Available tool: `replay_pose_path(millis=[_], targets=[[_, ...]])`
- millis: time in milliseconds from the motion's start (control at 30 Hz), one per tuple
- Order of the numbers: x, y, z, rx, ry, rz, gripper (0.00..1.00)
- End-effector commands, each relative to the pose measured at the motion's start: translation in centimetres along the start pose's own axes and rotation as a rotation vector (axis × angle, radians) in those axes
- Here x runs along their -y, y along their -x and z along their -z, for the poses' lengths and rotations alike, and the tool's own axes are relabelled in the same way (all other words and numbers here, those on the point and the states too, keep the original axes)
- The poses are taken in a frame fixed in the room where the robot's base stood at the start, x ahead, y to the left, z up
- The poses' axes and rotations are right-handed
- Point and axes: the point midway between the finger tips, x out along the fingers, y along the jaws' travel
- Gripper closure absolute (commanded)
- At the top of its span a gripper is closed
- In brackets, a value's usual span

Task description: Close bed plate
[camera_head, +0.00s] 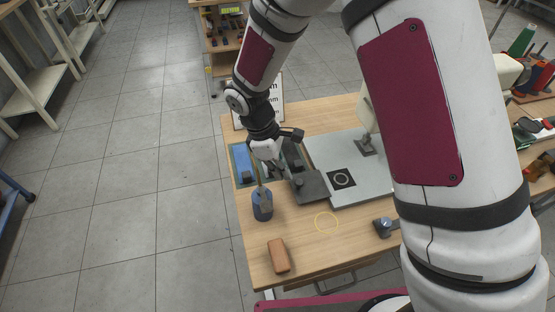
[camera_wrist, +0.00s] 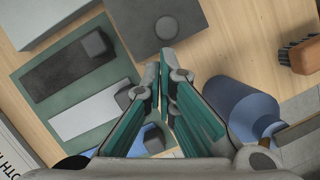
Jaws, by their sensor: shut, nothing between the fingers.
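The sewing machine's pale bed (camera_head: 375,188) lies on the wooden table in the head view, with a dark square marked by a ring on it. A dark grey plate (camera_head: 311,187) sits against the bed's left side. It seems to be the bed plate; in the wrist view it is a dark plate (camera_wrist: 150,32) with a round knob. My gripper (camera_wrist: 165,68) is shut and empty, its teal fingertips together just short of this plate's near edge. I cannot tell whether they touch it. In the head view my gripper (camera_head: 270,160) is left of the plate.
A green tray (camera_wrist: 35,95) holds dark, pale and blue pieces with small blocks. A blue bottle (camera_head: 262,204) stands close to my gripper. A brown-handled brush (camera_head: 278,256) lies near the front-left corner. A yellow ring (camera_head: 327,222) marks clear tabletop; a knob (camera_head: 382,227) is right.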

Motion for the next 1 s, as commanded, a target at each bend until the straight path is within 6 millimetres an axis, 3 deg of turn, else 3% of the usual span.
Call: replay_pose_path(millis=[533,833,1000], targets=[[-0.3,-0.9,-0.6,0.0,-0.003,0.0,1.0],[-3.4,-2.8,-6.6,0.001,-0.006,0.003,1.0],[-4.5,-3.4,-8.5,0.0,-0.003,0.001,1.0]])
